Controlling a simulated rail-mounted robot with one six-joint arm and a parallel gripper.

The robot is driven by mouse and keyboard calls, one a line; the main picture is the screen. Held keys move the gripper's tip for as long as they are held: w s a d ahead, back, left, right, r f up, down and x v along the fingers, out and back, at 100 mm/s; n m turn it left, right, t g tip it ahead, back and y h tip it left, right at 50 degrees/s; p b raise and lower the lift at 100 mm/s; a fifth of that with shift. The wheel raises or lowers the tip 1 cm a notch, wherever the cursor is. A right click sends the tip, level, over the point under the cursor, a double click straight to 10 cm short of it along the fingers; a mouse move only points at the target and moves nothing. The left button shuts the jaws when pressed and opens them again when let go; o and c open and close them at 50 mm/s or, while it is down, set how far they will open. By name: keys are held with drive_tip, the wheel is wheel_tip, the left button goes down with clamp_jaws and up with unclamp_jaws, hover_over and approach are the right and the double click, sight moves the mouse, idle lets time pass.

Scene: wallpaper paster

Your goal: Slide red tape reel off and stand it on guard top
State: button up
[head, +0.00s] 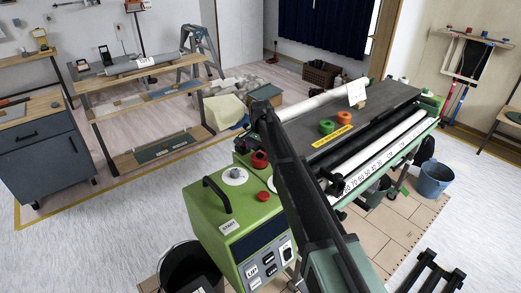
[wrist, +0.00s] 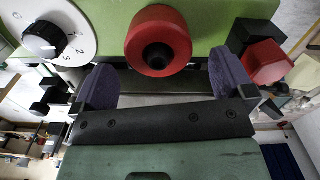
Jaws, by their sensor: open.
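The red tape reel (head: 260,159) sits at the end of the green machine in the head view. In the wrist view the red reel (wrist: 158,40) is large, round and dark in the centre, in front of a green panel. My gripper (wrist: 168,82) is open, with one purple-padded finger on each side below the reel. The reel lies beyond and between the fingertips; I cannot tell whether they touch it. A dark flat top (head: 380,105), probably the guard, carries a green reel (head: 327,127) and an orange reel (head: 345,117). My arm hides part of the machine in the head view.
A numbered white dial (wrist: 68,42) is left of the reel and a red faceted knob (wrist: 268,62) is right of it. The green control box (head: 225,215) has a black handle. A yellow label (head: 333,137) lies along the dark top's near edge. A blue bucket (head: 435,178) stands at right.

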sight(261, 157)
wheel_tip(261, 157, down, 4)
drive_tip(key=shift+f+b, duration=0.15)
drive_tip(key=shift+b, duration=1.05)
drive_tip(key=shift+r, duration=0.2)
drive_tip(key=c, duration=1.1)
drive_tip(key=shift+r+p, duration=0.1)
drive_tip(key=shift+p, duration=0.2)
